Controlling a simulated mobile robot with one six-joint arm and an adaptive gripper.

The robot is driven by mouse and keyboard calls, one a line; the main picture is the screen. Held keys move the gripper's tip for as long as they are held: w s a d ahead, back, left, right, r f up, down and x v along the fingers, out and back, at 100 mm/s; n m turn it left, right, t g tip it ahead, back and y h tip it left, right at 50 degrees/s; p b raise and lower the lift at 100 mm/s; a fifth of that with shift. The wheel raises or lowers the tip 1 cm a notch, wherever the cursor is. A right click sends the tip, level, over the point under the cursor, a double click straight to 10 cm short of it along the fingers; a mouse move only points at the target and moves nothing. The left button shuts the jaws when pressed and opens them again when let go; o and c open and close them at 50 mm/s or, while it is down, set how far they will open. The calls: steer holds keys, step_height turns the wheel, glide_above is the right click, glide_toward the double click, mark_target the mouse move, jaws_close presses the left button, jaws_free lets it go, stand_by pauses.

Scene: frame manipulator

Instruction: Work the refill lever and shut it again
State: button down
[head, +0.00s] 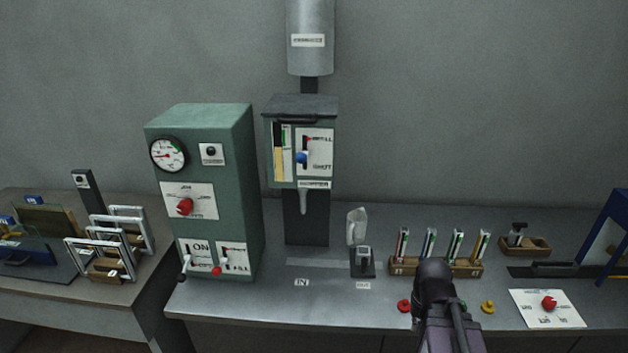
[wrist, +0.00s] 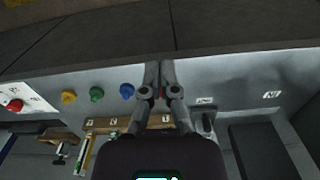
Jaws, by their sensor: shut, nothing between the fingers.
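The hopper unit (head: 271,165) stands on the bench behind the green cabinet's right side. Its white plate (head: 318,137) has a word ending in "ILL" at the top and "SHUT" at the bottom. The blue-knobbed lever (head: 302,157) sits at the plate's left edge, between the two words. My gripper (head: 434,270) is above the front of the bench, right of the hopper and well apart from the lever. Its fingers are hidden in the head view. In the wrist view my gripper (wrist: 160,75) is shut and empty, above the bench front. The lever is not visible there.
A green cabinet (head: 235,190) with a gauge and red knobs stands left of the hopper. A scoop stand (head: 362,262) and a rack (head: 397,267) of coloured slips stand between hopper and gripper. Coloured knobs (wrist: 97,93) line the bench front. Bare bench lies before the hopper.

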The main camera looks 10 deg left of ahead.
stand_by(0.4)
steer(key=shift+c, duration=2.4)
jaws_free()
steer(key=shift+w+a+r, duration=0.1)
steer(key=shift+w+r, duration=0.05)
steer(key=shift+o, duration=0.9)
steer(key=shift+w+a+r+h+p, duration=0.15)
steer(key=shift+w+r+h+p, duration=0.05)
steer(key=shift+h+p, duration=0.15)
steer(key=w+a+r+m+t+h+p, duration=0.25)
steer(key=w+a+r+h+p, duration=0.2)
steer(key=a+r, duration=0.4)
steer(key=w+a+r+m+t+h+p, duration=0.2)
steer(key=w+a+r+t+h+p, duration=0.2)
steer(key=w+a+r, duration=0.35)
steer(key=s+a+r+t+p, duration=0.1)
steer(key=a+r+t+p, duration=0.1)
steer(key=a+r, duration=0.3)
steer(key=s+a+r+m+t+p, duration=0.1)
steer(key=a+r+t, duration=0.3)
steer(key=a, duration=0.6)
steer(key=s+a+r+t+p, duration=0.1)
steer(key=a+r+t+p, duration=0.1)
steer(key=a+r, duration=0.5)
steer(key=shift+s+a+r+m+t+p, duration=0.25)
steer(key=shift+a+r+m+t+p, duration=0.15)
steer(key=shift+a+t, duration=0.25)
